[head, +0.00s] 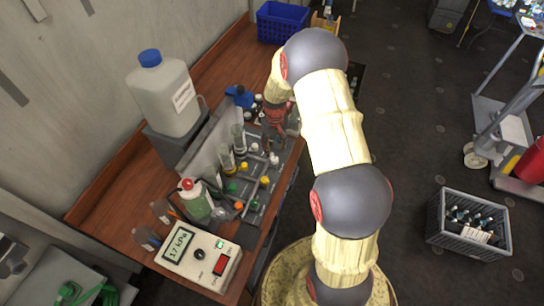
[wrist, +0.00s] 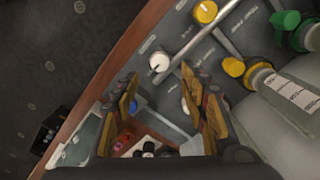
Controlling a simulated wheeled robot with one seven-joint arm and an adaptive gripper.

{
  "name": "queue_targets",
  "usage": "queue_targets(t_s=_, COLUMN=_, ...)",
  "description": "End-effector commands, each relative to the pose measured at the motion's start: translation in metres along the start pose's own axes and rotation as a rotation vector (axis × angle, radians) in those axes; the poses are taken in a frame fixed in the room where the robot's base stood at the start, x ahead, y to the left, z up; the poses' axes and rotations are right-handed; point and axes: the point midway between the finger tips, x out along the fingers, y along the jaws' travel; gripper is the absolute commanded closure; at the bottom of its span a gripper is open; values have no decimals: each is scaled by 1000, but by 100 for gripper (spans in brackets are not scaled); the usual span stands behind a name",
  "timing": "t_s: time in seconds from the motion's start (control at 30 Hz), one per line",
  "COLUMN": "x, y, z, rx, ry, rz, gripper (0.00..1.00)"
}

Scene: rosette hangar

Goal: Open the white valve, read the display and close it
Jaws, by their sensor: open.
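The white valve knob (wrist: 159,62) sits on a grey pipe panel (head: 262,196) by the bench's right edge. It also shows in the head view (head: 274,159), just below my gripper. Whether it is open or closed cannot be told. My gripper (wrist: 162,84) has its two fingers apart and nothing between the tips. The knob appears just beyond the fingertips, and contact cannot be judged. The display box (head: 214,264) stands at the bench's near end. Its screen (head: 179,243) appears to read 17 kPa; a decimal point cannot be made out.
Yellow knobs (wrist: 206,11) (wrist: 234,66) and a green knob (wrist: 286,20) are close to the white one. Bottles and glass cylinders (head: 226,158) line the panel's left side. A white jug (head: 165,95) stands behind. A grey crate (head: 468,224) is on the floor to the right.

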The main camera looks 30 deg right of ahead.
Motion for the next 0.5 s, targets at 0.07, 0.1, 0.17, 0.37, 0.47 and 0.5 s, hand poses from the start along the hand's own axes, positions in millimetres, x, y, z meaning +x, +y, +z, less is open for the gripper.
queue_targets(t_s=0.07, x=5, y=0, z=0, rx=-15, ry=8, rz=1, gripper=56)
queue_targets(t_s=0.1, x=8, y=0, z=0, rx=-18, ry=7, rz=1, gripper=56)
queue_targets(t_s=0.17, x=14, y=0, z=0, rx=-19, ry=5, rz=1, gripper=56)
queue_targets(t_s=0.37, x=45, y=0, z=0, rx=-19, ry=6, rz=1, gripper=56)
queue_targets(t_s=0.47, x=59, y=0, z=0, rx=-18, ry=5, rz=1, gripper=56)
queue_targets(t_s=0.5, x=64, y=0, z=-1, rx=-18, ry=7, rz=1, gripper=56)
